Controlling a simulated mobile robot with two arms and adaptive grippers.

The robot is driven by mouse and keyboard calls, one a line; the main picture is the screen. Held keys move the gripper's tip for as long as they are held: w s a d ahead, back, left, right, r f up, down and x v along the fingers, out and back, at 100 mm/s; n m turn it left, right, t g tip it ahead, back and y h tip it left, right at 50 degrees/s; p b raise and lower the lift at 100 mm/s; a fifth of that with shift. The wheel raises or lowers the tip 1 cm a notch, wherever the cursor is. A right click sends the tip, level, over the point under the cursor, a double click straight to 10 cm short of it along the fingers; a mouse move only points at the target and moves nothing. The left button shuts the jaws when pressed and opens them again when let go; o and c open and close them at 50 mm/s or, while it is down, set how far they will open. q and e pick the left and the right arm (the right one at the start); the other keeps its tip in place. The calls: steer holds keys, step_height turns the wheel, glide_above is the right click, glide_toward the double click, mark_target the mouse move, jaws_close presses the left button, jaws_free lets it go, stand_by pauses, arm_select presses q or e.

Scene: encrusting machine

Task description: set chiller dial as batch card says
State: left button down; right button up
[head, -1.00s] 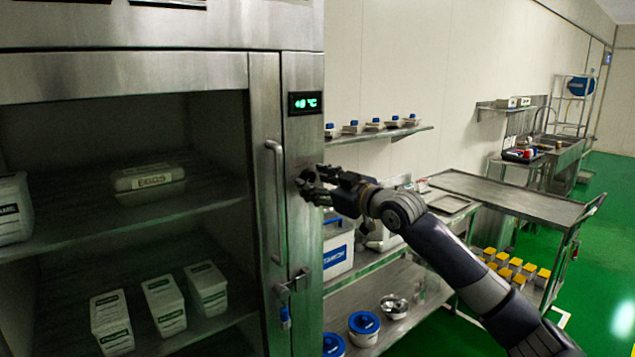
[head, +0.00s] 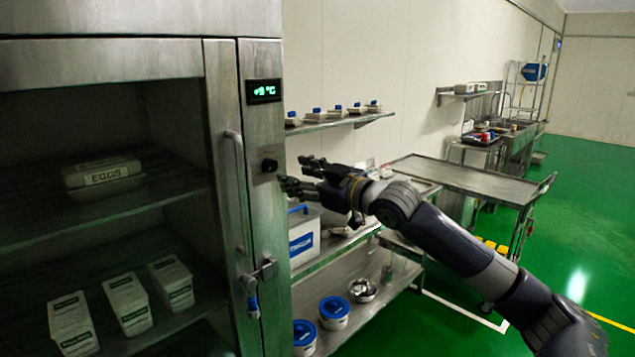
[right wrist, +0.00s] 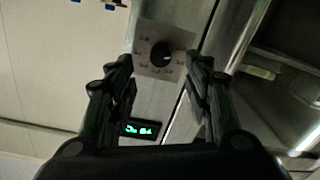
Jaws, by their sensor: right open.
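The chiller dial is a black knob (head: 269,165) on the steel front frame of the chiller (head: 262,210), below a green lit display (head: 263,91). The display shows a figure with °C; the digit is too blurred to read surely. In the right wrist view the dial (right wrist: 160,54) sits on a pale plate with small marks, ahead of and between the fingers. My right gripper (head: 296,173) is open and empty, just right of the dial and apart from it. No batch card can be made out. My left gripper is out of view.
The chiller's shelves hold an EGGS box (head: 103,171) and several white tubs. A wall shelf (head: 340,122) and a steel trolley (head: 470,178) are to the right.

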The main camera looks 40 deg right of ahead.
steer(key=shift+s+d, duration=0.15)
steer(key=shift+s, duration=1.15)
steer(key=shift+s+d, duration=0.1)
steer(key=shift+s, duration=1.2)
steer(key=shift+d, duration=0.1)
